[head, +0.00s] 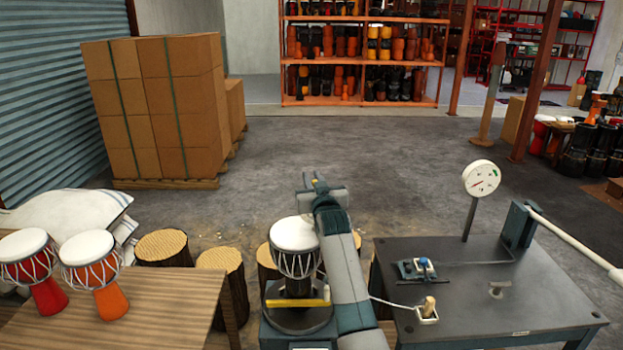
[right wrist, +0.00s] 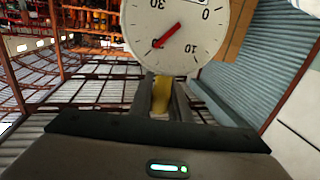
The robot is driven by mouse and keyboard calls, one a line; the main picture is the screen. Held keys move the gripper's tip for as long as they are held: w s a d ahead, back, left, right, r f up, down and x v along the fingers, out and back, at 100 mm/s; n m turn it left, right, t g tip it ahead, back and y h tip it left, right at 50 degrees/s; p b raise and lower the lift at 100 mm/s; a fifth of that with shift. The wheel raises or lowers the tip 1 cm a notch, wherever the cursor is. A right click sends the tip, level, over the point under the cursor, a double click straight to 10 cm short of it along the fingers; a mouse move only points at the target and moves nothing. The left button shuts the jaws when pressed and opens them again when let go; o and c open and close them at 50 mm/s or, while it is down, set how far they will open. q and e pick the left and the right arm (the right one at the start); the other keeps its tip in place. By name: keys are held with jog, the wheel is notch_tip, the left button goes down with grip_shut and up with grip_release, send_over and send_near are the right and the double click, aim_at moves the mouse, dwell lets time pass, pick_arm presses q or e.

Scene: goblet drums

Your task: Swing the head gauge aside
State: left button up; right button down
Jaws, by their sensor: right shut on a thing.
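A round white dial gauge (right wrist: 180,25) with a red needle and dark numerals fills the top middle of the right wrist view, its numerals upside down. My right gripper (head: 314,181) is above and just behind the drum in the head view. In the right wrist view its fingers (right wrist: 162,88) are shut on a yellow tab (right wrist: 161,92) just below the dial. I cannot make out this dial in the head view. A goblet drum (head: 293,248) with a white head stands upright on a stand (head: 299,325) with a yellow bar (head: 297,302). My left gripper is not in view.
A dark table (head: 505,315) at right carries a post dial (head: 481,178), a small blue-topped device (head: 417,269) and a wooden-knobbed lever (head: 429,307). A wooden table (head: 150,310) at left holds two drums (head: 92,268). Stacked boxes (head: 160,105) stand behind.

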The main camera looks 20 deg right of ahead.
jog(key=s+d+f+n+y+p, duration=0.1)
jog(key=s+d+n+y+p, duration=0.1)
jog(key=s+d+y, duration=0.2)
jog(key=shift+s+d+n+p, duration=0.35)
jog(key=shift+s+d, duration=0.35)
jog(key=shift+d, duration=1)
jog(key=shift+f, duration=0.1)
dwell(0.4)
jog(key=c, duration=1.9)
grip_release()
jog(key=shift+c, duration=0.2)
jog(key=o, duration=0.3)
jog(key=shift+s+d, duration=0.1)
jog(key=shift+s, duration=0.1)
jog(key=shift+s+r, duration=0.1)
jog(key=shift+r, duration=0.35)
